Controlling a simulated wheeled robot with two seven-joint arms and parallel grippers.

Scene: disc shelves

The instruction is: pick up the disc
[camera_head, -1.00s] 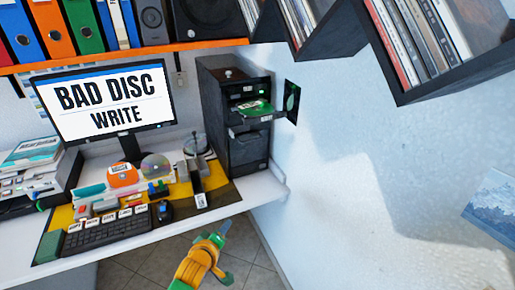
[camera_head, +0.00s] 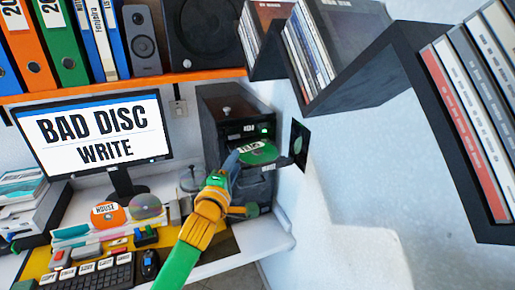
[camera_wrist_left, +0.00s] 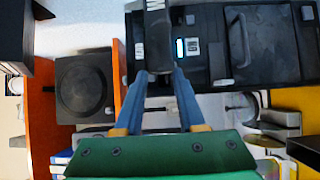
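A green disc (camera_head: 264,154) with a white label lies on the pulled-out tray of the black computer tower (camera_head: 228,100). My left gripper (camera_head: 234,160) reaches up from below in the head view, its fingertips by the disc's left edge. In the left wrist view my left gripper (camera_wrist_left: 162,78) shows two blue-grey fingers apart, with a gap between the tips. A dark part of the tower front (camera_wrist_left: 207,50) lies beyond them. I cannot tell whether the fingers touch the disc, and it does not show clearly there. My right gripper is not in view.
A monitor (camera_head: 92,132) reading "BAD DISC WRITE" stands left of the tower. A keyboard (camera_head: 95,276) and small items crowd the desk. A dark panel with a disc picture (camera_head: 299,143) is on the wall right of the tray. Disc shelves (camera_head: 385,70) hang above right.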

